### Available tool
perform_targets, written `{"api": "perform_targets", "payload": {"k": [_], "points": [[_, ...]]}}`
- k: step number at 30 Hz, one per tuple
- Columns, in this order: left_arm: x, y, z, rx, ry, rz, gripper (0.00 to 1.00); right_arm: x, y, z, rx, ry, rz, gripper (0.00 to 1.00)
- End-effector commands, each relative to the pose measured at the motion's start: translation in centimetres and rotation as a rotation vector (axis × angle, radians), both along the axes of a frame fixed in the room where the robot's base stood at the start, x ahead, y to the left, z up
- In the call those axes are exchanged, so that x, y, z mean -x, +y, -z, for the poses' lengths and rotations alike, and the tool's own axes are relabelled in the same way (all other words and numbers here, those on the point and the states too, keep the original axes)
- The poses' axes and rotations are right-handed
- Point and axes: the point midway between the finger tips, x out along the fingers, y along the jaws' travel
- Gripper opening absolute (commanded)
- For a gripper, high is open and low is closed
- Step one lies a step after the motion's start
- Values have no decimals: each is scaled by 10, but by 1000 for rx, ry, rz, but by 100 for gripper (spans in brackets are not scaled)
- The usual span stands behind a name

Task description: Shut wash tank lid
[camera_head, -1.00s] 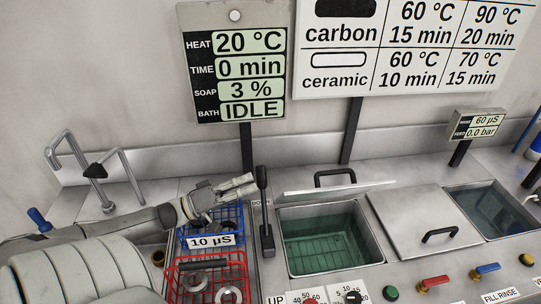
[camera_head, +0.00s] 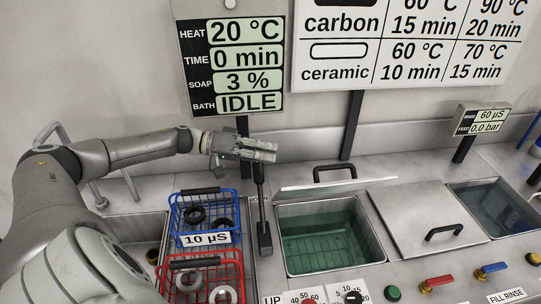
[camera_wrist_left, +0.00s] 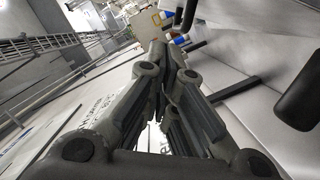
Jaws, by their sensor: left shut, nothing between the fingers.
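The wash tank (camera_head: 378,238) stands open in the middle of the head view, with greenish liquid and a rack inside. Its pale metal lid (camera_head: 330,187) is raised behind the opening and seen nearly edge-on. The lid's black handle (camera_head: 335,168) stands up at the back. My left gripper (camera_head: 268,151) is shut and empty, up and to the left of the lid, over the top of a black lever (camera_head: 261,190). The gripper's shut fingers also fill the middle of the left wrist view (camera_wrist_left: 168,90). My right gripper is out of view.
Right of the tank, a flat cover (camera_head: 415,212) with a black handle lies beside a second open tank (camera_head: 488,205). Knobs and valves line the front.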

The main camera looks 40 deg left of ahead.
Motion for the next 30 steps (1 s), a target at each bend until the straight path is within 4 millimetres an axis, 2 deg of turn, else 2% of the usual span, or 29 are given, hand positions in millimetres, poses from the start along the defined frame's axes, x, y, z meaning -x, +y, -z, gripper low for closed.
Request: {"api": "perform_targets", "payload": {"k": [1, 11, 18, 30], "points": [[-6, -9, -3, 6, -4, 3, 0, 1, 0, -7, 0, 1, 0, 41], [-46, -62, 5, 6, -4, 2, 0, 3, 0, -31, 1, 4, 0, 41], [-29, -79, 26, 3, 3, 1, 0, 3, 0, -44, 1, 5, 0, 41], [-23, -85, 34, 1, -2, 0, 0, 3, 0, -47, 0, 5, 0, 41]]}}
